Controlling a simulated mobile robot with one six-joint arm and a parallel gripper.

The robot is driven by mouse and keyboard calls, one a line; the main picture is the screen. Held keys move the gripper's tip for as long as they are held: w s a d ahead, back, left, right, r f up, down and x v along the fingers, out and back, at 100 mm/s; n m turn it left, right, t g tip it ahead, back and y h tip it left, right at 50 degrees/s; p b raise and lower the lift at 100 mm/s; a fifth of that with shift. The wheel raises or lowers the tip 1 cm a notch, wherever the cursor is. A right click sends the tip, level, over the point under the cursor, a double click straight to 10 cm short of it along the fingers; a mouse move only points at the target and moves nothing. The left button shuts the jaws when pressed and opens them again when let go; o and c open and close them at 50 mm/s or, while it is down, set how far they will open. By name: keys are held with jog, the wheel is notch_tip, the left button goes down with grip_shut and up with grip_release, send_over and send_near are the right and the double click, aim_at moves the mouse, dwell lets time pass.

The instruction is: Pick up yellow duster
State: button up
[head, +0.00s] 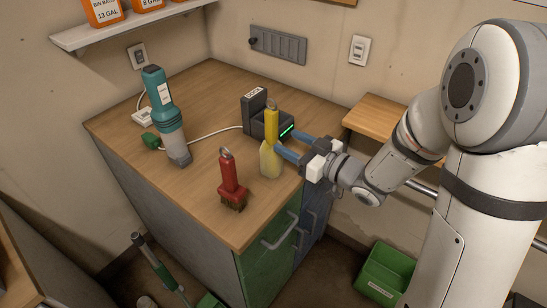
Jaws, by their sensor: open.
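The yellow duster (271,128) stands upright near the right edge of the wooden countertop. It has a bright yellow handle with a ring at the top and a paler yellow lower part (271,162). My gripper (284,141) reaches in from the right, with its blue fingers pointing left at the handle's height. The fingers are apart. The nearer fingertip is close against the right side of the duster, and the farther one lies behind and to the right. I cannot tell whether either touches it or whether the handle is between them.
A black charger dock (264,122) with a green light stands just behind the duster. A red brush (231,182) stands to the front left, and a teal flashlight-shaped vacuum (166,115) farther left. A green bin (385,272) sits on the floor.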

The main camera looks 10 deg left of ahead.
aim_at(265, 132)
jog(key=shift+s+a+g+y, duration=0.25)
jog(key=shift+a+g+y, duration=0.05)
jog(key=shift+a+y, duration=0.1)
jog(key=shift+a, duration=0.3)
jog(key=p+x, duration=0.1)
jog(key=x, duration=0.6)
jog(key=shift+w, duration=0.1)
jog(key=shift+c, duration=0.3)
grip_shut()
